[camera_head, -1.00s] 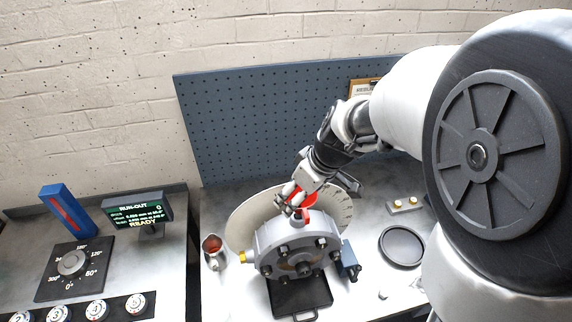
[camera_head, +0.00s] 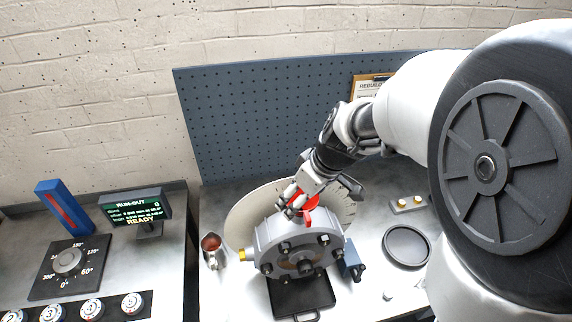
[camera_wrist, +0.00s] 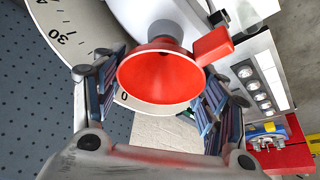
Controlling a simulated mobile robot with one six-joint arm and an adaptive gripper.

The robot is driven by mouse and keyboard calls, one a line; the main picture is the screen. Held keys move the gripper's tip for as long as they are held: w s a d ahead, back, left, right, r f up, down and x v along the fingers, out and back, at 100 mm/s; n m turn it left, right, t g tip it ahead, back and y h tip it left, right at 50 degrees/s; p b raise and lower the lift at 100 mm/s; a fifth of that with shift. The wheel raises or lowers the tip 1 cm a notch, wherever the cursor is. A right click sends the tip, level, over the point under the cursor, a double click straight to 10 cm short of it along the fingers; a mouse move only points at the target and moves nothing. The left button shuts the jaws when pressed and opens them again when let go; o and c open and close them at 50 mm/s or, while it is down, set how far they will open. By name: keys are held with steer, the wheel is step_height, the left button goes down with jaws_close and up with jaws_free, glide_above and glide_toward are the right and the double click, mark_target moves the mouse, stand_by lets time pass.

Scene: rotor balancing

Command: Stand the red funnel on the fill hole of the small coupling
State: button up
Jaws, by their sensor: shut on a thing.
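The red funnel (camera_head: 311,203) is at the top of the grey coupling (camera_head: 268,238), a round bolted housing with a yellow plug on its left side. My gripper (camera_head: 296,208) is above the coupling's top edge. In the wrist view the funnel (camera_wrist: 158,78) sits between the two fingers of my gripper (camera_wrist: 158,100), its wide mouth facing the camera and its tab to the right. A grey cylindrical part shows behind the funnel. The fill hole is hidden, and I cannot tell whether the spout touches it.
A large pale graduated dial (camera_head: 240,207) stands behind the coupling. A blue pegboard (camera_head: 250,125) closes the back.

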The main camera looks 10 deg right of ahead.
steer(key=o, duration=1)
steer(key=shift+c, duration=0.5)
step_height(320, 180, up, 9)
steer(key=p, duration=0.5)
steer(key=shift+p, duration=0.3)
steer(key=shift+s+f, duration=0.1)
steer(key=shift+f, duration=0.05)
